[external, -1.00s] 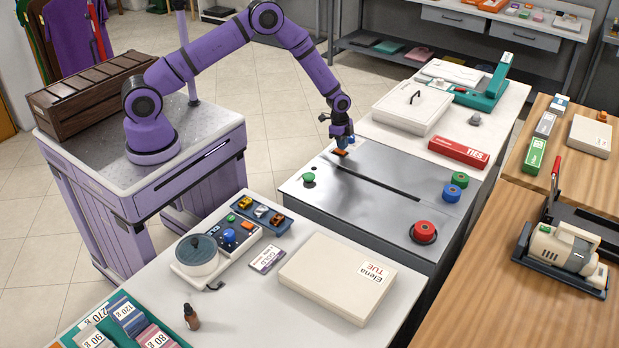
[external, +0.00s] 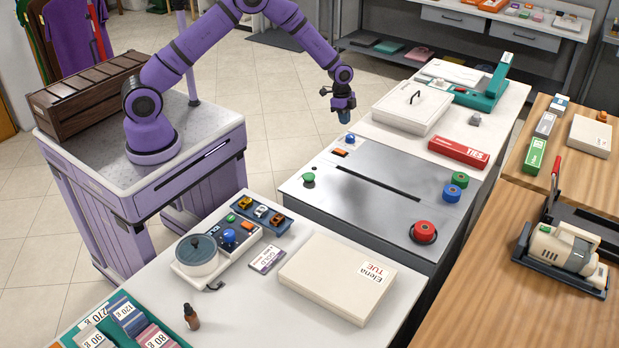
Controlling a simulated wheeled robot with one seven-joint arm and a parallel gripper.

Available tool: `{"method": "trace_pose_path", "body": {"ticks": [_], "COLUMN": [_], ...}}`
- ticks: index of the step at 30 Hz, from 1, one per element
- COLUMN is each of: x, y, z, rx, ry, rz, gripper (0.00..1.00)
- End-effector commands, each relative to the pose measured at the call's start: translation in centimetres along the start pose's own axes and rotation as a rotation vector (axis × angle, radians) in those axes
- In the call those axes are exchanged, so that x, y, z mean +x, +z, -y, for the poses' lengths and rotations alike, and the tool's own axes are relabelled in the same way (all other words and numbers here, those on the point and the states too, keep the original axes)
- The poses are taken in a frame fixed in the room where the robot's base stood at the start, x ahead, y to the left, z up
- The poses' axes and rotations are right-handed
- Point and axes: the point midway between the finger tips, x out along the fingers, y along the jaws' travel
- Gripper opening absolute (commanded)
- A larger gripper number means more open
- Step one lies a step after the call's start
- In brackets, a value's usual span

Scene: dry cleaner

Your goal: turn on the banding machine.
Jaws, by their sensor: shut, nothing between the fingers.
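The banding machine, which appears to be the grey metal-topped unit (external: 385,205) with a long dark slot, stands right of centre. A small orange switch (external: 338,152) sits near its back left corner, with a small blue part (external: 350,139) just behind it. A green button (external: 308,178) is at its left edge and a red button (external: 424,232) at its front right. My gripper (external: 343,117) points down with blue fingertips shut and empty. It is above and behind the orange switch, apart from it. The switch's exact position is too small to tell.
A white counter in front holds a cream box (external: 335,280), a round-lidded device (external: 197,255) and a dark bottle (external: 191,317). The unit's metal top is mostly clear.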

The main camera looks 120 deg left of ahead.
Motion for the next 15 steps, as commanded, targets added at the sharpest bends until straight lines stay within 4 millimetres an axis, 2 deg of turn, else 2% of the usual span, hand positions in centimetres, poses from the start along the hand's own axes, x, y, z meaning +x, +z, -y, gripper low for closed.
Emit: {"method": "trace_pose_path", "body": {"ticks": [6, 15], "x": [-2.2, -2.5], "y": [-0.4, -0.5], "z": [0.0, 0.0], "rx": [0.000, 0.000], "ry": [0.000, 0.001], "rz": [0.000, 0.000], "gripper": [0.00, 0.00]}}
